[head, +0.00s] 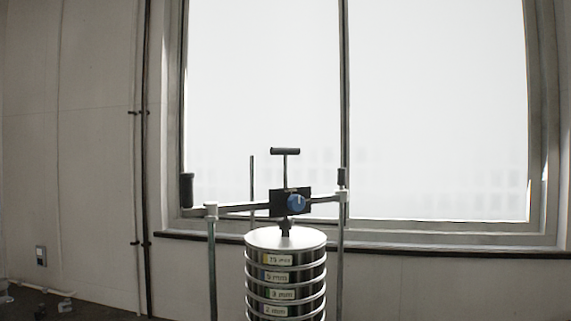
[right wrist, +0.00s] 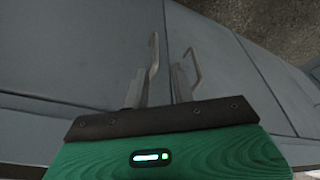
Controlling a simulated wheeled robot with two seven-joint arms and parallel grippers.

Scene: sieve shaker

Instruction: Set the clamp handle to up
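The sieve shaker's clamp bar (head: 245,208) spans two upright rods above the sieve stack (head: 286,285). A black upright grip (head: 187,188) stands at the bar's left end, and a smaller black grip (head: 342,178) stands at its right end. A black T-handle (head: 285,151) rises on a thin stem from the dark central block, which carries a blue knob (head: 297,203). I cannot tell for certain which of these is the clamp handle. My right gripper (right wrist: 172,60) is open and empty in the right wrist view, away from the shaker. My left gripper is not in view.
The sieves carry labels in mm and are stacked below a metal lid (head: 286,239). A large bright window (head: 440,110) is behind. A wall socket (head: 41,256) is at the left. Grey panels (right wrist: 60,60) lie beyond my right gripper.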

